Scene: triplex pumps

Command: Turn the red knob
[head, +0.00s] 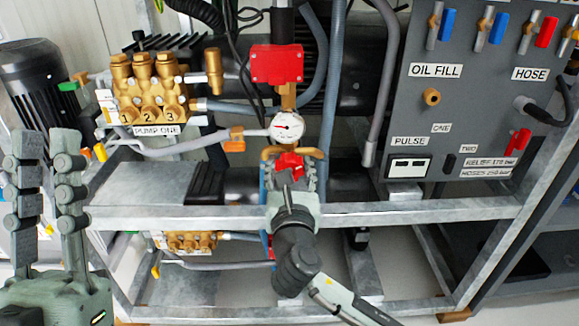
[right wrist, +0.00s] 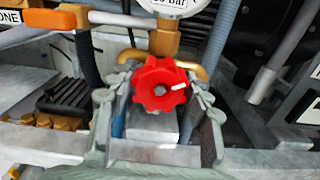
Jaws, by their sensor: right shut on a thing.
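The red knob (head: 288,161) sits on brass piping just below a round white pressure gauge (head: 286,127). In the right wrist view the lobed knob (right wrist: 160,86) faces me, with a short white mark pointing right and slightly up. My right gripper (head: 289,174) is at the knob, with a finger on its left and right sides, shut on it; the right wrist view shows the gripper (right wrist: 161,92) around it. The knob's back is hidden. My left gripper (head: 47,150) is at the far left, its two fingers upright and apart, empty and away from the pumps.
The brass pump marked PUMP ONE (head: 150,95) stands left of the knob, and a red box (head: 277,64) is above the gauge. An orange-handled valve (head: 234,140) is close on the left. A grey control panel (head: 475,110) stands right. A metal frame rail (head: 400,213) runs below.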

